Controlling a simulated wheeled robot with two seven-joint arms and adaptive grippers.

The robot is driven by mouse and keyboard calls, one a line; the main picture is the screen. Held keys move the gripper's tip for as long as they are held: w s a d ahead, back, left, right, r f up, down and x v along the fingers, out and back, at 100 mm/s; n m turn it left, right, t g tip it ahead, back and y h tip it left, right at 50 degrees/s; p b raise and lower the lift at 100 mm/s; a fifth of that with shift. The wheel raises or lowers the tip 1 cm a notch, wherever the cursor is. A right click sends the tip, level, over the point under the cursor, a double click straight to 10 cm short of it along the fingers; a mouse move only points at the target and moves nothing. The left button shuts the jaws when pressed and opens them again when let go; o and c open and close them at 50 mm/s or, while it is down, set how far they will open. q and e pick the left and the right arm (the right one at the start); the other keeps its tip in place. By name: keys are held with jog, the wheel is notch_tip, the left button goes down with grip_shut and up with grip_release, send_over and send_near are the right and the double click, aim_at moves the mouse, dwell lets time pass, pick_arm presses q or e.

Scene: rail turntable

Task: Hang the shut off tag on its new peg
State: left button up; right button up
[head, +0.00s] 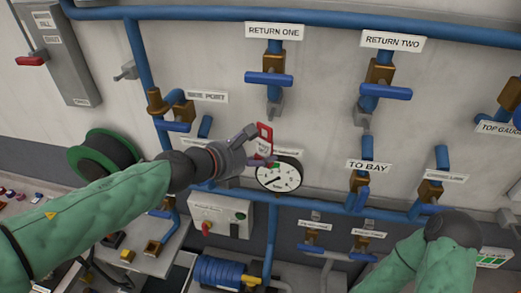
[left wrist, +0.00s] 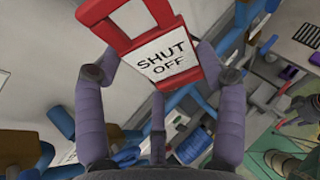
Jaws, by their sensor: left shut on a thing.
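The shut off tag (head: 265,138) is a white plate with a red frame and a red loop at its top. My left gripper (head: 257,145) is shut on it and holds it up in front of the pipe wall, just above the round gauge in the head view. In the left wrist view the tag (left wrist: 168,58) sits between the two fingertips (left wrist: 165,76), its words "SHUT OFF" readable and slightly tilted. Small grey pegs show below the RETURN ONE valve (head: 275,109) and the RETURN TWO valve (head: 365,118). My right arm is at the lower right; its gripper does not show.
A white round gauge (head: 279,174) is close beneath the tag. Blue-handled valves stick out from the wall, including RETURN ONE (head: 269,79), RETURN TWO (head: 385,91) and TO BAY (head: 358,181). A green-rimmed reel (head: 105,160) is at left, near my left arm.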

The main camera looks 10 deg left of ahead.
pick_arm(q)
jog(key=shift+w+a, duration=0.1)
jog(key=shift+a, duration=0.05)
jog(key=shift+w+d+f+b, duration=0.15)
jog(key=shift+w+d, duration=0.05)
jog(key=shift+w, duration=0.4)
jog(key=shift+w+d+f+b, duration=0.15)
jog(key=shift+w, duration=0.45)
jog(key=shift+w+a, duration=0.2)
jog(key=shift+w, duration=0.3)
jog(key=shift+w+d+b, duration=0.1)
jog(key=shift+w+b, duration=0.25)
jog(key=shift+w, duration=0.5)
jog(key=w, duration=0.2)
jog(key=w+b, duration=0.1)
jog(key=shift+w+f, duration=0.25)
jog(key=shift+w, duration=0.1)
jog(key=shift+f, duration=0.15)
